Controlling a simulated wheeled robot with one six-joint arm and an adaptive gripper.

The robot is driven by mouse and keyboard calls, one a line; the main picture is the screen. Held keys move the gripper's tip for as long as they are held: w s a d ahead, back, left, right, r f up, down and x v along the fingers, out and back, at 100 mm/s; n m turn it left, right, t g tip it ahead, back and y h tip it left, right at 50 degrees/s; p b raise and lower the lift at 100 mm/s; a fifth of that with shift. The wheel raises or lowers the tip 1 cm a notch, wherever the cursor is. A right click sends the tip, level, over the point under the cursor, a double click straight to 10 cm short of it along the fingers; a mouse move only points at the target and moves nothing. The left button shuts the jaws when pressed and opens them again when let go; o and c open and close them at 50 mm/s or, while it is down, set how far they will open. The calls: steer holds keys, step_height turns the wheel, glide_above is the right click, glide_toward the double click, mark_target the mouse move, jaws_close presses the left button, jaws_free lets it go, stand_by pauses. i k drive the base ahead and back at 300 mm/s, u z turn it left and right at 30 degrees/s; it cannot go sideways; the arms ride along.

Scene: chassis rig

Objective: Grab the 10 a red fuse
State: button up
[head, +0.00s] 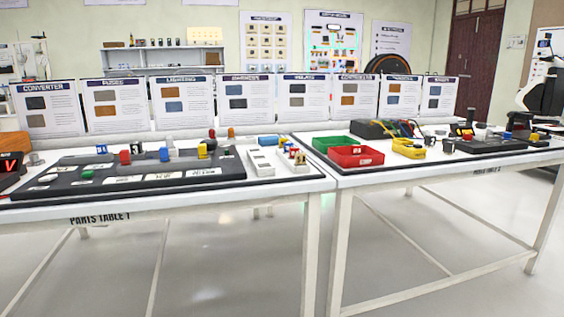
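I cannot make out for certain which piece is the 10 A red fuse. A small red piece (292,150) stands among other small coloured pieces in a white holder near the right end of the left table. Any ratings on the pieces are too small to read. My gripper is not in view.
The left table (250,190) has a clear front edge. Information cards line the back. A black-and-white machine (546,92) is at far right. Floor in front is open.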

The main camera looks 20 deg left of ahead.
mark_target(293, 150)
steer(key=z, duration=0.05)
steer(key=k, duration=0.75)
steer(key=u, duration=1)
steer(key=i, duration=1.2)
steer(key=z, duration=0.3)
